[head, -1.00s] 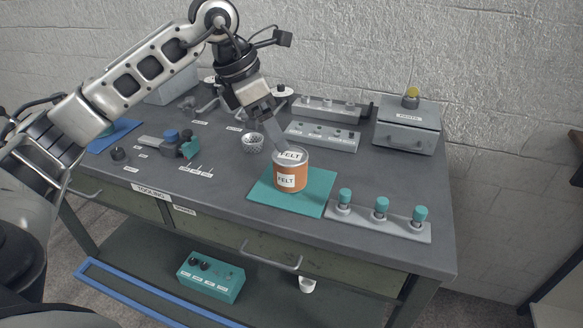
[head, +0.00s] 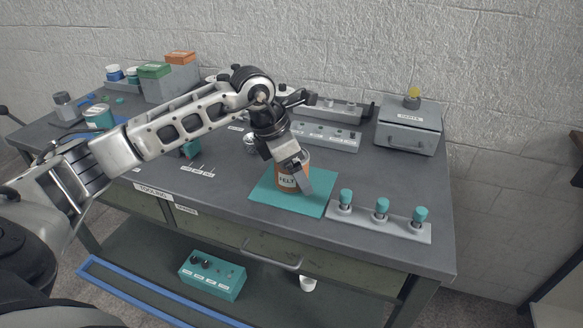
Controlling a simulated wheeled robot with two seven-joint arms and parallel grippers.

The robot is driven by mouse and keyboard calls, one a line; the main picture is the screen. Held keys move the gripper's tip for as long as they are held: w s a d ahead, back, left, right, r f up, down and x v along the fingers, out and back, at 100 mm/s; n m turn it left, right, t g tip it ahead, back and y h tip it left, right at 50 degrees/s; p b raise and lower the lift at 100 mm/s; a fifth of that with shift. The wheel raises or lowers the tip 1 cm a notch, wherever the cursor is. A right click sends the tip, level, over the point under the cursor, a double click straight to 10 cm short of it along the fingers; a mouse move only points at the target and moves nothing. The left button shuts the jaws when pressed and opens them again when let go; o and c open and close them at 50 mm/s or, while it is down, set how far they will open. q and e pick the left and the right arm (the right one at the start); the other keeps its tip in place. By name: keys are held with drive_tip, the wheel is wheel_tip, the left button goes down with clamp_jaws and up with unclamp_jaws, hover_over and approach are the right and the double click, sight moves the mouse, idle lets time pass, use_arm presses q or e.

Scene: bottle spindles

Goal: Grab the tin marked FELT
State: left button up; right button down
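The orange tin marked FELT (head: 285,182) stands upright on a teal mat (head: 262,193) near the front of the workbench. My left gripper (head: 300,180) is down at the tin, coming from above and behind it. One grey finger lies across the tin's right front side and the gripper covers most of its lid. The other finger is hidden, so I cannot tell whether the gripper is closed on the tin. My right gripper is not in view.
A rail with teal-capped spindles (head: 380,221) lies right of the mat. A grey box with a handle (head: 407,128) and a grey spindle block (head: 325,138) stand behind. Green and orange boxes (head: 155,71) are at the back left. The bench's front right corner is clear.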

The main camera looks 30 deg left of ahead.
use_arm(q)
drive_tip(key=c, duration=1.3)
drive_tip(key=shift+o, duration=0.2)
drive_tip(key=shift+r, duration=0.1)
